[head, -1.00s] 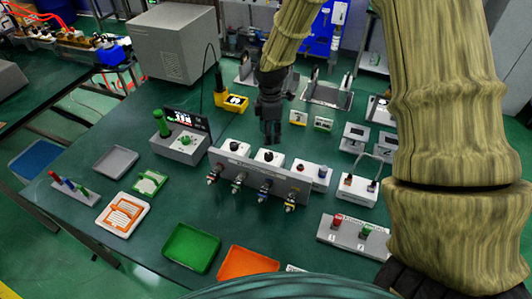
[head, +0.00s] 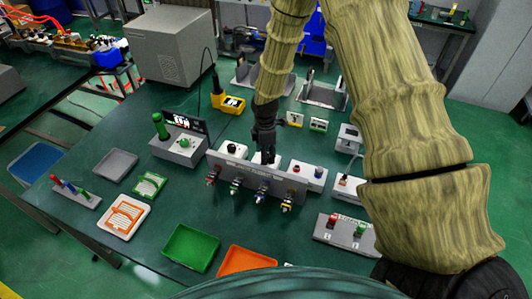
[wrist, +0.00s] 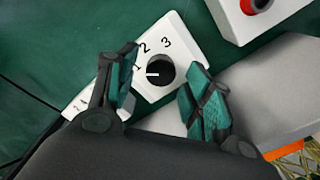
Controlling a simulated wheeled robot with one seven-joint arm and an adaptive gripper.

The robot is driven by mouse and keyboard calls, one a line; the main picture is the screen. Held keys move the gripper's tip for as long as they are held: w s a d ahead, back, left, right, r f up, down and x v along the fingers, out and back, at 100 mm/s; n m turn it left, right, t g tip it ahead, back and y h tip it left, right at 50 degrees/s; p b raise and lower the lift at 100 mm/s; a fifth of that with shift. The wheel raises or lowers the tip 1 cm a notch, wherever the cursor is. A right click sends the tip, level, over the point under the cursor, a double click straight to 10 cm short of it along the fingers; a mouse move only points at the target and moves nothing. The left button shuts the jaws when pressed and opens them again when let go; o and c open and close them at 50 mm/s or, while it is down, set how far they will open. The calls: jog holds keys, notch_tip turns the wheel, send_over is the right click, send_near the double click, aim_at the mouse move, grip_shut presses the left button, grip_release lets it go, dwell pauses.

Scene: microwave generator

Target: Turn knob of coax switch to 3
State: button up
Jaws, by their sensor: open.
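The coax switch is a white box (wrist: 181,43) with a round black knob (wrist: 160,72) and the printed numbers 1, 2 and 3. The knob's white mark points left, close to the 1. In the wrist view my gripper (wrist: 160,62) is open, with one teal-padded finger on each side of the knob. A gap shows at both sides, and I cannot tell how far down the fingers reach. In the head view my gripper (head: 265,154) is directly over the switch (head: 258,159) behind the grey connector panel, and hides most of its knob.
A second white box with a black knob (head: 232,148) stands just left of the switch. A white box with a red button (head: 294,167) stands just right. The grey panel (head: 243,177) with several connectors runs in front. Trays (head: 190,247) lie nearer.

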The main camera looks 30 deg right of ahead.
jog(key=shift+f, duration=0.55)
jog(key=c, duration=1)
